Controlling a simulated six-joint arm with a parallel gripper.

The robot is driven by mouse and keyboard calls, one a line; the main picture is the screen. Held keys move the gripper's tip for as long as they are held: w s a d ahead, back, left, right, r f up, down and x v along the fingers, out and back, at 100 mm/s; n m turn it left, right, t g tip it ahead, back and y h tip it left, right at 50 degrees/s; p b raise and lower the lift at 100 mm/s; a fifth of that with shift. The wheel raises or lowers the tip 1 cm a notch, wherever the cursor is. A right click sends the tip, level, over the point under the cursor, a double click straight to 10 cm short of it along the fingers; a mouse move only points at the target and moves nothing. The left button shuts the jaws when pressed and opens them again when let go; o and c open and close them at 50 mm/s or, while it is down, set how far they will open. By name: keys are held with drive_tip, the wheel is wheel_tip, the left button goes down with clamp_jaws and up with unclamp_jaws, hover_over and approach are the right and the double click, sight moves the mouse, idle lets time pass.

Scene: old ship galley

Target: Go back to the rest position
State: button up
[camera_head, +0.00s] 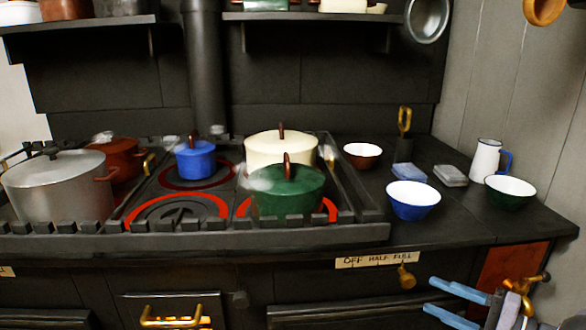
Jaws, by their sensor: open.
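My gripper (430,295) is at the lower right of the head view, in front of the stove's front face. Its two blue fingers point left and stand apart, with nothing between them. It touches none of the pots or bowls. Part of my arm behind it is cut off by the bottom edge of the picture.
On the railed stove top stand a grey pot (58,188), a red-brown pot (123,160), a blue pot (196,161), a cream pot (265,146) and a green pot (287,195). Bowls, including a blue one (413,205), and a white jug (484,160) stand right.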

drive_tip(key=s+a+f+m+g+h, duration=0.15)
drive_tip(key=s+f+g, duration=0.3)
drive_tip(key=f, duration=0.45)
drive_tip(key=s+a+f+m+g+h, duration=0.1)
drive_tip(key=s+f+m+g+h, duration=0.15)
drive_tip(key=s+f, duration=0.5)
drive_tip(key=s+a+f+n+g+h, duration=0.45)
drive_tip(key=s+a+g, duration=0.2)
drive_tip(key=s, duration=0.45)
drive_tip(key=w+a+r+n+h, duration=0.1)
drive_tip(key=w+a+r+n, duration=0.15)
drive_tip(key=a+n, duration=0.2)
drive_tip(key=w+a+r+n+h+p, duration=0.1)
drive_tip(key=a+r+n, duration=0.2)
drive_tip(key=a, duration=0.2)
drive_tip(key=w+a+r+n+h, duration=0.1)
drive_tip(key=a+r+n, duration=0.2)
drive_tip(key=a+n, duration=0.1)
wheel_tip(320, 180, up, 32)
drive_tip(key=p, duration=3.2)
drive_tip(key=shift+r+t, duration=0.15)
drive_tip(key=shift+t, duration=0.3)
drive_tip(key=shift+a, duration=0.1)
